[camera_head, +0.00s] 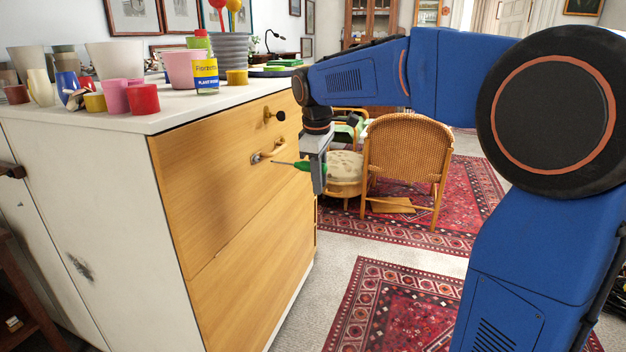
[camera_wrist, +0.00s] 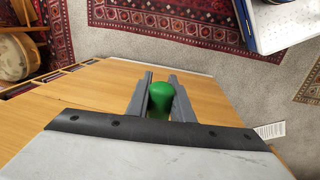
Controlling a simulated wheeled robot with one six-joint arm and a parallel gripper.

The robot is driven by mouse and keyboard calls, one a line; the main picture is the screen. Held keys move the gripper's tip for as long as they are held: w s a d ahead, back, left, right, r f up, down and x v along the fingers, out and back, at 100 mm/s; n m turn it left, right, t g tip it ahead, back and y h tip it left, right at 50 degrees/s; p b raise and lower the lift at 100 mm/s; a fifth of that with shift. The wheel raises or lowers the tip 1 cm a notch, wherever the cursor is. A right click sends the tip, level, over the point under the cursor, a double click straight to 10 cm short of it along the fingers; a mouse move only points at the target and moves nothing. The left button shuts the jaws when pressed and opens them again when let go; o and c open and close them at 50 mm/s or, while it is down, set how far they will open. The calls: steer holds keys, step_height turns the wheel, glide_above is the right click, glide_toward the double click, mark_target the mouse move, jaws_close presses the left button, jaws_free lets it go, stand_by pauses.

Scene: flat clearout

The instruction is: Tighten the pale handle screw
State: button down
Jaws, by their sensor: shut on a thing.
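My gripper (camera_head: 318,172) is shut on a green-handled screwdriver (camera_head: 303,166) in front of the wooden cabinet face. The green grip (camera_wrist: 160,98) also shows between the two fingers in the wrist view. The screwdriver's thin shaft points left toward the cabinet, its tip near the lower end of the pale handle (camera_head: 268,152). I cannot tell whether the tip touches anything. The pale handle sits on the cabinet front (camera_head: 215,185) and looks tilted, its right end higher. Its screw is too small to make out. In the wrist view the handle and screwdriver tip are hidden.
A dark knob (camera_head: 280,115) on a brass mount is above the handle. The white cabinet top (camera_head: 150,122) holds pots, cups and a yellow plant food tin (camera_head: 206,76). A wicker chair (camera_head: 408,155) and a cushioned stool (camera_head: 345,168) stand behind my gripper. Patterned rugs cover the floor.

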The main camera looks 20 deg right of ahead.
steer(key=shift+s+d, duration=0.45)
steer(key=shift+d, duration=0.15)
steer(key=shift+d, duration=0.25)
steer(key=shift+a, duration=0.15)
